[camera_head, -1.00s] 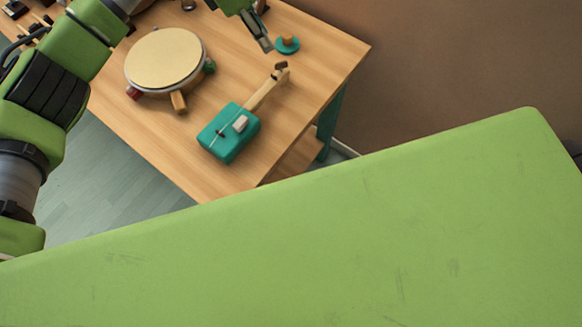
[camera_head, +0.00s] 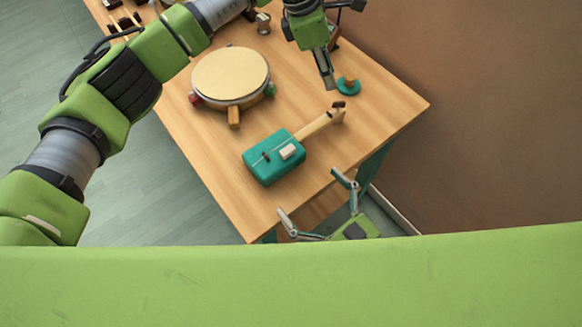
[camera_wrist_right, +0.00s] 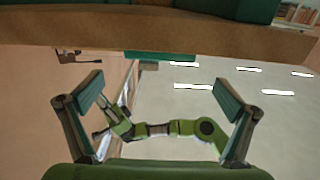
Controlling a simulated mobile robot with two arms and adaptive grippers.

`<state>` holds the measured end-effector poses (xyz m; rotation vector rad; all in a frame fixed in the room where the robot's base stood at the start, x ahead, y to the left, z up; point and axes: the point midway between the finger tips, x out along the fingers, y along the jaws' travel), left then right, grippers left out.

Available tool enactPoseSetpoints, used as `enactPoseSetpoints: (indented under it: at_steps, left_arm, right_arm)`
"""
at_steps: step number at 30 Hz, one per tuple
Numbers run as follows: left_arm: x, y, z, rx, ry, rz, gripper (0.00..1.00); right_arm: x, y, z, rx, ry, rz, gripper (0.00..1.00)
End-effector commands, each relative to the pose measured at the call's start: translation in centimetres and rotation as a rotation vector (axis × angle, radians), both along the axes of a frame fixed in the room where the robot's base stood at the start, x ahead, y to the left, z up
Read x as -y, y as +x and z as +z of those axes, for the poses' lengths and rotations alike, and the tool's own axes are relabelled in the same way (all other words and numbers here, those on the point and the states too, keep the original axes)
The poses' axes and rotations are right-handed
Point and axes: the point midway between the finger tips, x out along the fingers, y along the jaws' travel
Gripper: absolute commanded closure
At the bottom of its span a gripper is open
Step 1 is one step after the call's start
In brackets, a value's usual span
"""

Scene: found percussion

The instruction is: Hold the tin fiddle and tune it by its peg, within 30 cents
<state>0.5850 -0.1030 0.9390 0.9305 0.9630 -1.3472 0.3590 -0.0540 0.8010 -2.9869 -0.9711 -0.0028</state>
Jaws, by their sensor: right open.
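The tin fiddle (camera_head: 274,157) lies on the wooden table with a teal box body, a cream block on top and a wooden neck pointing up and right. Its dark peg (camera_head: 339,105) is at the neck's far end. My left gripper (camera_head: 327,84) points down above the table, just beyond the peg and apart from it. Its fingers look close together, but I cannot tell if they are shut. My right gripper (camera_head: 308,193) is open and empty at the table's near edge, beside the fiddle body. Its spread fingers also show in the right wrist view (camera_wrist_right: 160,95).
A round drum (camera_head: 231,76) with coloured feet stands left of the fiddle. A small teal disc with an orange knob (camera_head: 348,86) sits near the left gripper. Small items crowd the far end. The table's near right corner is bare, and a wall is at right.

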Motion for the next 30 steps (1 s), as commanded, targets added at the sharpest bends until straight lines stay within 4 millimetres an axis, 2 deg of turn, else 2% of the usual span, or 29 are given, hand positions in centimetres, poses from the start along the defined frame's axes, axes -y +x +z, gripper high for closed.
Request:
enactPoseSetpoints:
  at_steps: [6,12,18,26,27,30]
  left_arm:
    - [0.0,0.0,0.0,0.0,0.0,0.0,0.72]
    - [0.0,0.0,0.0,0.0,0.0,0.0,0.72]
    - [0.0,0.0,0.0,0.0,0.0,0.0,0.72]
    - [0.0,0.0,0.0,0.0,0.0,0.0,0.72]
    - [0.0,0.0,0.0,0.0,0.0,0.0,0.72]
    - [0.0,0.0,0.0,0.0,0.0,0.0,0.72]
  right_arm:
    - [-2.6,3.7,0.1,0.002,0.0,-0.001,0.0]
    - [-4.3,5.9,0.0,0.001,0.001,-0.001,0.0]
    - [-5.0,6.9,-0.1,-0.002,-0.001,0.0,0.0]
    - [-5.0,6.9,-0.1,-0.002,-0.001,0.0,0.0]
    - [-5.0,6.9,-0.1,-0.002,-0.001,0.0,0.05]
    - [-5.0,6.9,-0.1,-0.002,-0.001,0.0,0.31]
